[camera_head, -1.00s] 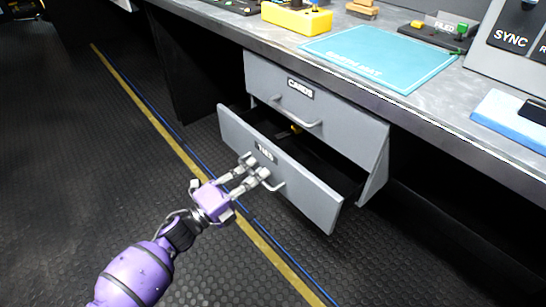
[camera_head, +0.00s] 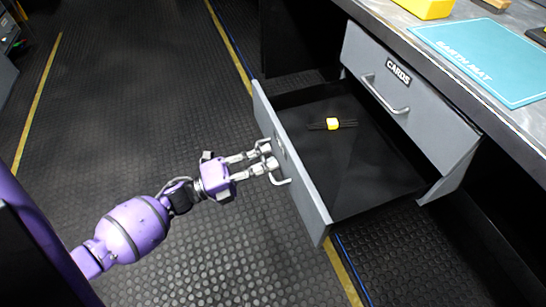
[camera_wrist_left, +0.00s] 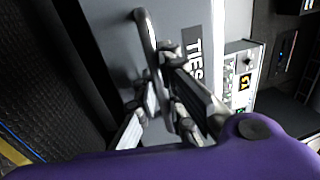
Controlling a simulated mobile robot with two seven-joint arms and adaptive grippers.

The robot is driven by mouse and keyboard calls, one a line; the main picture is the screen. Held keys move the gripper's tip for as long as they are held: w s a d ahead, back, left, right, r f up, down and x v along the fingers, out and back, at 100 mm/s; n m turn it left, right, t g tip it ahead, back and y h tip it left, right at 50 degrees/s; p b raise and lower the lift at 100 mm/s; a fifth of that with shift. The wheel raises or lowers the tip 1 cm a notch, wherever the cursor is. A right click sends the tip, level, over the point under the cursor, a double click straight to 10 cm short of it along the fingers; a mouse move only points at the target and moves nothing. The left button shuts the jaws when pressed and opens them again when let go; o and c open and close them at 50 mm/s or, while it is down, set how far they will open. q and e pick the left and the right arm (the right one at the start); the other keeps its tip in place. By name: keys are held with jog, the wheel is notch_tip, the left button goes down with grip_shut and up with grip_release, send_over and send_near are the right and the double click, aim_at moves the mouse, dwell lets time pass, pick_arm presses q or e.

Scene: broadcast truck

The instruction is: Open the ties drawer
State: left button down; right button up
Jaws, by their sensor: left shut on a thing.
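The ties drawer (camera_head: 300,190) is the lower grey drawer under the desk, and it stands far out with its dark inside showing. A dark bundle with a yellow band (camera_head: 333,124) lies in it. My left gripper (camera_head: 270,162) is shut on the drawer's bar handle (camera_head: 283,180) at the front face. In the left wrist view the fingers (camera_wrist_left: 165,100) are around the handle (camera_wrist_left: 148,45), beside the TIES label (camera_wrist_left: 193,52). My right gripper is not in view.
The shut CARDS drawer (camera_head: 410,95) is above, under the desk edge. A teal earth mat (camera_head: 485,60) and a yellow block (camera_head: 425,8) are on the desk. The black studded floor (camera_head: 130,90) to the left is clear.

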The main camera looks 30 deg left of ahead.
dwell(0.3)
pick_arm(q)
jog(key=c, duration=1.8)
grip_release()
jog(key=shift+s+a, duration=0.1)
jog(key=shift+a, duration=0.05)
jog(key=v, duration=1.1)
jog(key=shift+s+a, duration=0.25)
jog(key=shift+s, duration=0.1)
jog(key=shift+w+f, duration=0.1)
